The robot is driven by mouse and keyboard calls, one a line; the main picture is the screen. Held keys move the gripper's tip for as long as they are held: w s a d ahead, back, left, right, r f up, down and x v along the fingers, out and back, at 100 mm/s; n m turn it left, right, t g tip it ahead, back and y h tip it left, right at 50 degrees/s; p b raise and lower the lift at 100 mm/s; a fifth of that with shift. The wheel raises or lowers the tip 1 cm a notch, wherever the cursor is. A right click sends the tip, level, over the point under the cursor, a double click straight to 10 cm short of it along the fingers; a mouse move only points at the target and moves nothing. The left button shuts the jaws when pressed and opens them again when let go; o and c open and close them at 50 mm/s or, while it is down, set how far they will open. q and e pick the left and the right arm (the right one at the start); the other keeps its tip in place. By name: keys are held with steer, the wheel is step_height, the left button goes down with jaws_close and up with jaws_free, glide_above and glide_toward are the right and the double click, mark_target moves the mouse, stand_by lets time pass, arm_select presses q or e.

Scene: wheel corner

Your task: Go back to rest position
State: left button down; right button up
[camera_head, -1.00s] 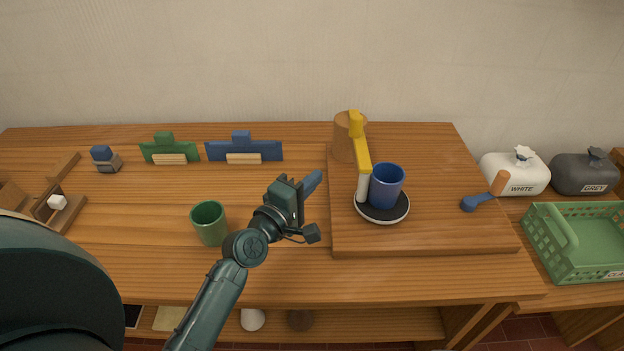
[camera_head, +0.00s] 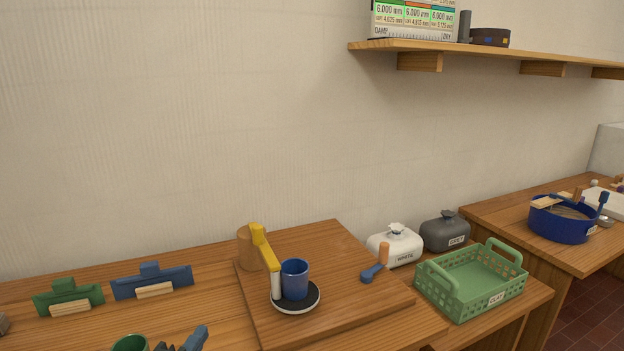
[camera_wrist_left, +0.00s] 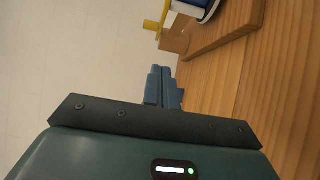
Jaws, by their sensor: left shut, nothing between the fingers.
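The rest of the left arm is below the head view. My right gripper is not in view. A blue cup (camera_head: 294,279) stands upright on a round black and white disc (camera_head: 306,300), beside a yellow-topped tool (camera_head: 264,247). The left gripper is apart from these.
A raised wooden board (camera_head: 345,290) carries the disc and a blue-and-orange tool (camera_head: 375,263). A green basket (camera_head: 470,281), white bag (camera_head: 396,246) and grey bag (camera_head: 445,231) stand to the right. A blue basin (camera_head: 560,222) is farther right. A wall shelf (camera_head: 500,53) hangs above.

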arm_select(q)
steer(key=s+d+f+m+g, duration=0.3)
steer(key=s+f+m, duration=0.5)
steer(key=s+m, duration=0.1)
steer(key=s+d+f+m+g, duration=0.3)
steer(key=s+f+m, duration=0.6)
steer(key=s, duration=0.3)
steer(key=shift+s+d+m+g+p, duration=0.2)
steer(key=shift+m+g+p, duration=0.1)
steer(key=shift+g, duration=0.2)
